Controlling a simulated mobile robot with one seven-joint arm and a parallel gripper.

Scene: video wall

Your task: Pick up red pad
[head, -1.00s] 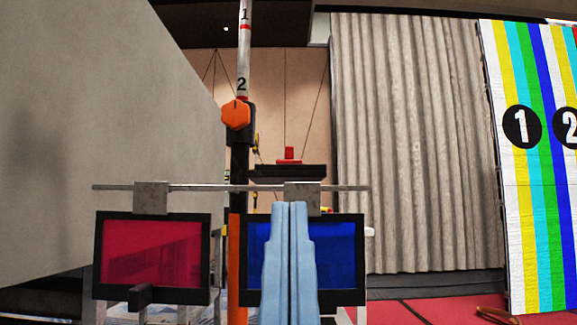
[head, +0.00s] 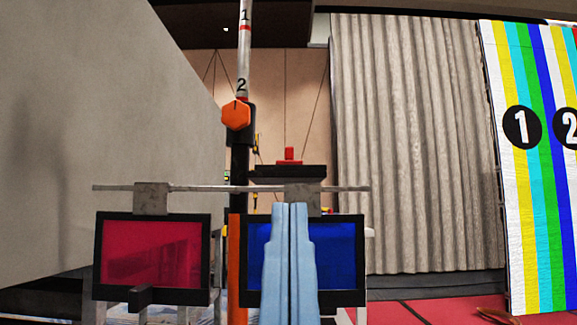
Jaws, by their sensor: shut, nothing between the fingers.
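A red pad (head: 152,253) in a black frame hangs from a metal rod at the left in the head view. A black knob sticks out at its lower edge. My gripper (head: 290,208), with pale blue fingers, is to the right of the red pad and apart from it in the picture. Its fingers are together and hold nothing. They cover the middle of a blue pad (head: 338,253) in a black frame, which hangs from the same rod. I cannot tell how far the fingers are from the blue pad.
The rod (head: 205,188) runs across both frames. A post with an orange knob (head: 236,114) stands between the pads. Behind, a small red object (head: 289,155) rests on a dark platform (head: 289,172). A grey wall (head: 100,140) is at left, a striped panel (head: 530,200) at right.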

